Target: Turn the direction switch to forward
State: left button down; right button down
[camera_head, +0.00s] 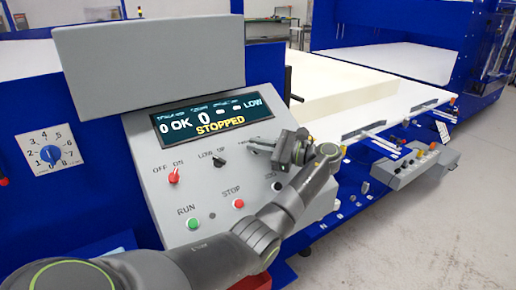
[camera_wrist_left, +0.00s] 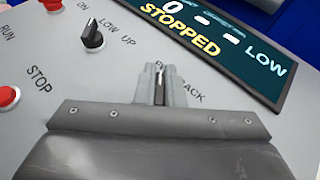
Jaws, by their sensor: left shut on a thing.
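The sloped grey control panel (camera_head: 158,190) fills the middle of the head view. My left gripper (camera_head: 259,146) is at the panel's upper right, below the display, its fingers reaching to the panel face. In the left wrist view its two fingers (camera_wrist_left: 161,86) are closed together on the direction switch, which they almost wholly hide. A partly covered label ending in "ACK" shows beside the fingers. Which way the switch points cannot be told. My right gripper is in neither view.
The display (camera_head: 212,115) reads STOPPED and LOW. Near the gripper are the black LOW/UP switch (camera_head: 219,160), red OFF/ON switch (camera_head: 174,176), green RUN button (camera_head: 194,221) and red STOP button (camera_head: 238,203). A pale foam block (camera_head: 345,88) lies on the white bed behind.

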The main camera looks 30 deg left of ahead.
pick_arm(q)
jog(key=shift+s+d+f, duration=0.1)
jog(key=shift+f, duration=0.35)
jog(key=c, duration=1.8)
grip_release()
jog(key=shift+o, duration=1.4)
jog(key=shift+s+r, duration=0.15)
jog(key=shift+s, duration=0.05)
jog(key=shift+w, duration=0.45)
jog(key=shift+s+r, duration=0.1)
